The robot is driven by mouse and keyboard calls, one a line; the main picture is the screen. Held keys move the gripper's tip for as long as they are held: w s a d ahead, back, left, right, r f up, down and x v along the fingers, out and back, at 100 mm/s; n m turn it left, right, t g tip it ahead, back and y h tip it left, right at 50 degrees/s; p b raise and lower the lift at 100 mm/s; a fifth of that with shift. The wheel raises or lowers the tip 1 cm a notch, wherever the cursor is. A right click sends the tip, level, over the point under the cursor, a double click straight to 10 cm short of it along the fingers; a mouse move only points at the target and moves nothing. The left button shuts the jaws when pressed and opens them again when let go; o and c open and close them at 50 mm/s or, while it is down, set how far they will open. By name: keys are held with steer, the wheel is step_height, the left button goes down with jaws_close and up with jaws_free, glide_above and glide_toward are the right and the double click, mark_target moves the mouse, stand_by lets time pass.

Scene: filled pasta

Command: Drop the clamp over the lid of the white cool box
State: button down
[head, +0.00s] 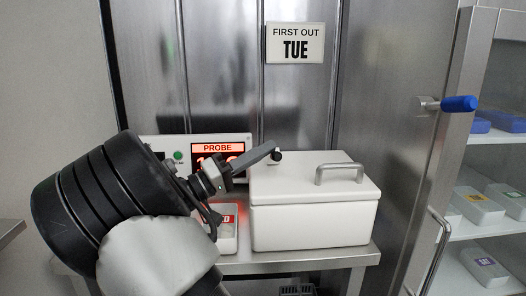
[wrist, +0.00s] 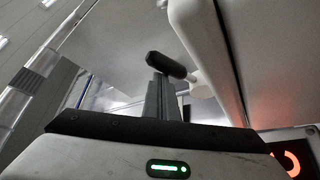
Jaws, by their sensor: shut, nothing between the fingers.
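The white cool box (head: 310,226) stands on a steel bench in the head view. Its lid (head: 290,184) is on and carries a grey bar handle (head: 338,167). A short black grip (head: 277,156), which looks like the clamp's, shows at the lid's back left. In the wrist view the black grip (wrist: 166,65) lies across the fingertips, with a pale stub beside the white box edge. My gripper (head: 270,149) reaches over from the left, its long grey fingers shut and empty. The fingertips are at the grip; I cannot tell if they touch. The rest of the clamp is hidden.
A probe display (head: 217,149) and a small red-lit unit (head: 228,226) stand left of the box, close to my arm. A steel door with a blue-handled lever (head: 458,103) and shelves with white boxes (head: 478,207) are at right.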

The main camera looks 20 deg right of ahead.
steer(key=shift+s+f, duration=0.15)
steer(key=shift+f, duration=0.4)
step_height(320, 180, up, 5)
steer(key=w+p, duration=0.2)
steer(key=p, duration=0.1)
steer(key=w+f+v, duration=0.1)
steer(key=v, duration=0.9)
steer(key=shift+w+f, duration=0.35)
steer(key=shift+f, duration=0.05)
